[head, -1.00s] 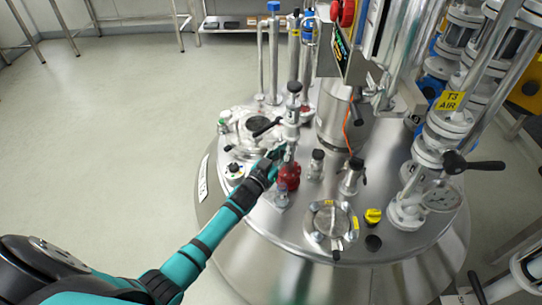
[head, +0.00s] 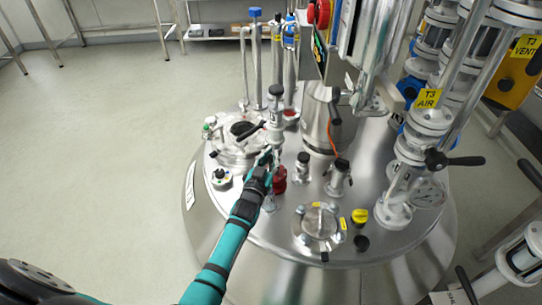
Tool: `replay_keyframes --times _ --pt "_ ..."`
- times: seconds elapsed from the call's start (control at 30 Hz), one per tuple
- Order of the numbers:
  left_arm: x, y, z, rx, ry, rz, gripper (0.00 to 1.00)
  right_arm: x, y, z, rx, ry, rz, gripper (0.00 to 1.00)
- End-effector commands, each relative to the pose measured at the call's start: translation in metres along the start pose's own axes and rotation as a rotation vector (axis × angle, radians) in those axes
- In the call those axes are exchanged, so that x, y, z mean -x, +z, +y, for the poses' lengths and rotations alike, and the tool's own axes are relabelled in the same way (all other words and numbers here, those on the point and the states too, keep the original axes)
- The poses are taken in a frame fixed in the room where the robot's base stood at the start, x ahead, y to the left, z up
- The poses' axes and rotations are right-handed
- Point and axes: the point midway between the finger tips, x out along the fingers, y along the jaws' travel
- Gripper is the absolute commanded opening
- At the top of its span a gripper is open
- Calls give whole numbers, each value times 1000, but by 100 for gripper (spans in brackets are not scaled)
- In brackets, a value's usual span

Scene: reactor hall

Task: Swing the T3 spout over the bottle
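My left gripper (head: 265,160) is at a slim upright metal fitting (head: 275,125) on the lid of the steel vessel (head: 290,225), just left of a red part (head: 279,178). Its fingers are small and partly hidden against the metal, so I cannot tell whether they are shut on anything. A bent metal pipe (head: 244,65) rises at the back of the lid. I cannot tell which part is the T3 spout. No bottle is clearly recognisable. My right gripper is out of view.
A round hatch (head: 237,133) lies left of the fitting, with a black handle (head: 253,131) close by.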

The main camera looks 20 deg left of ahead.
Motion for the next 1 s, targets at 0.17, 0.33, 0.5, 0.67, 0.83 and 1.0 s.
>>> replay_keyframes --times 0.17,0.33,0.5,0.67,0.83,1.0 --pt "0 2 0 1 0 -4 31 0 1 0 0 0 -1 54" --pt "0 0 0 0 0 0 38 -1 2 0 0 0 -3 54" --pt "1 -1 0 0 0 2 38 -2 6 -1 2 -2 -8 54" --pt "18 1 0 -1 0 -1 38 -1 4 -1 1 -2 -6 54" --pt "54 1 0 1 0 -1 38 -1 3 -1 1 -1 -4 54" --pt "89 1 0 1 0 -2 38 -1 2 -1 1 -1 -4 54"
